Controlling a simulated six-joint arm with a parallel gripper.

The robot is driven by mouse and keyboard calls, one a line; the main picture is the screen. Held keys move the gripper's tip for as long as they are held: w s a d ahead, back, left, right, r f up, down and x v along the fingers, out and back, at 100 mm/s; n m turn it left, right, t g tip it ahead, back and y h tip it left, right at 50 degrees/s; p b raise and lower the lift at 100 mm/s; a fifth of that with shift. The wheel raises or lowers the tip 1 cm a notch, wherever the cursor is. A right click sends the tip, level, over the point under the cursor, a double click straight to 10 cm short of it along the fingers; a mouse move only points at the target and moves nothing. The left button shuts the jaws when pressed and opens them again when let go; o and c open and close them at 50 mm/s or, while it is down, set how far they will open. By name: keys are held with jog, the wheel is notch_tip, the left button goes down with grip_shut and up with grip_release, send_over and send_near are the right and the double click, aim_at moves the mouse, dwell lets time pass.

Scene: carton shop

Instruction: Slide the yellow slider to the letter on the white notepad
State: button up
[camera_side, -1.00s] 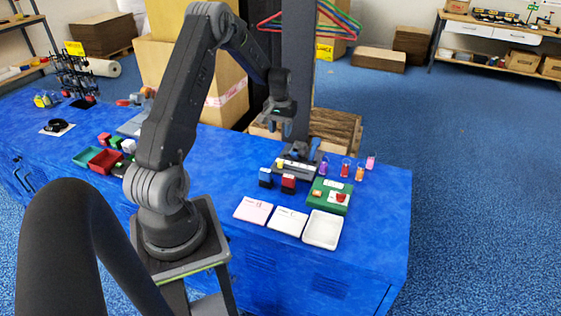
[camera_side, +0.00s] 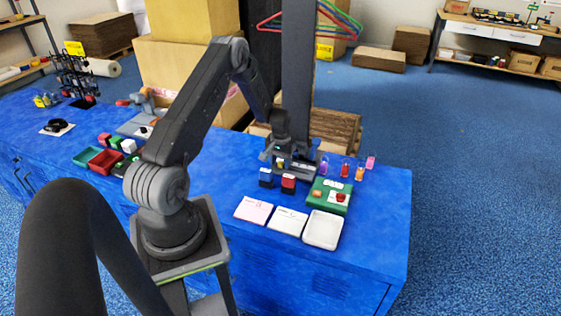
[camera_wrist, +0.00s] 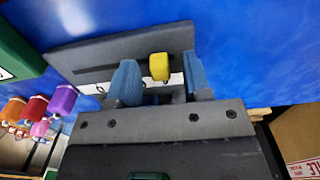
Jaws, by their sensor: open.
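The yellow slider (camera_wrist: 158,66) sits on a dark grey track (camera_wrist: 110,52) with a white strip along it. In the wrist view it stands between the two blue fingers of my gripper (camera_wrist: 160,82), with a gap on each side. My gripper is open and also shows in the side view (camera_side: 281,160), lowered at the track, where it largely covers the slider. The white notepad (camera_side: 288,222) lies flat on the blue bench, in front of the track. It bears a small mark near its top, too small to read. Letters on the strip are not readable.
A pink notepad (camera_side: 253,210) and a white tray (camera_side: 323,230) flank the white notepad. A black block (camera_side: 266,178) and a red-and-black block (camera_side: 289,183) stand just before the track. A green board (camera_side: 318,199) and several coloured vials (camera_side: 345,168) are close on the right.

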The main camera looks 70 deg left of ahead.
grip_shut()
dwell(0.4)
jog(key=shift+w+d, duration=0.1)
